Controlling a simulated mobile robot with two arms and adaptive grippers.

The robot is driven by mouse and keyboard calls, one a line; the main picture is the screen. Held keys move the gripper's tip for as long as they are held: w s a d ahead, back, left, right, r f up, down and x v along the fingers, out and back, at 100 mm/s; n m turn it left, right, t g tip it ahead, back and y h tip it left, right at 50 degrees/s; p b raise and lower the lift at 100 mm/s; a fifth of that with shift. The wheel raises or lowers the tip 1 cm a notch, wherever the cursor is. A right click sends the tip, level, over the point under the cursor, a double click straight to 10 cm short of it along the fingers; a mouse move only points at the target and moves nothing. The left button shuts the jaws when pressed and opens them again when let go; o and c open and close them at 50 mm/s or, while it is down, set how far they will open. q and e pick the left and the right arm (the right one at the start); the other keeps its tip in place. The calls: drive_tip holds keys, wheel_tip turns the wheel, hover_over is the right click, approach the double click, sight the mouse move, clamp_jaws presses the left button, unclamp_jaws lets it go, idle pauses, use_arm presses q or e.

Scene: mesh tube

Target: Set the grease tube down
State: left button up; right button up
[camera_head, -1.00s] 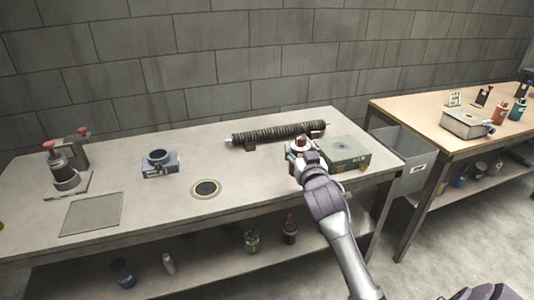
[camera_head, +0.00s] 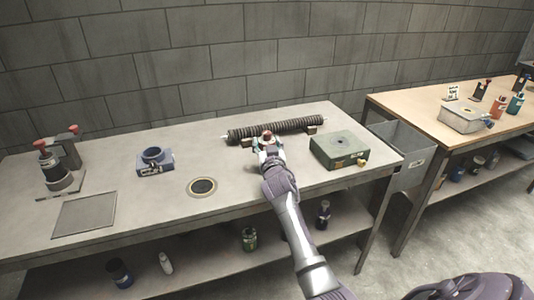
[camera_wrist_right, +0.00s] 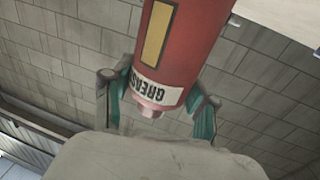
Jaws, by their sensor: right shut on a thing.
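My right gripper (camera_head: 267,143) is shut on the red grease tube (camera_wrist_right: 180,50). In the wrist view the label "GREASE" reads upside down and a teal-lined finger stands on each side of the tube. In the head view only a small red part of the tube (camera_head: 267,134) shows above the gripper, in front of the ribbed roller. The gripper hides the rest, and I cannot tell whether the tube touches the grey bench (camera_head: 240,183). My left gripper is not in view.
A black ribbed roller (camera_head: 290,126) lies behind the gripper. A green box (camera_head: 338,146) is to its right. A dark-centred disc (camera_head: 202,187) and a blue holder (camera_head: 155,162) are to its left. The bench front between disc and box is clear.

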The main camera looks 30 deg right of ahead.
drive_tip(key=shift+f, duration=1.5)
drive_tip(key=shift+f+b, duration=0.25)
drive_tip(key=shift+b, duration=0.1)
drive_tip(key=o, duration=1.3)
drive_tip(key=shift+r, duration=0.15)
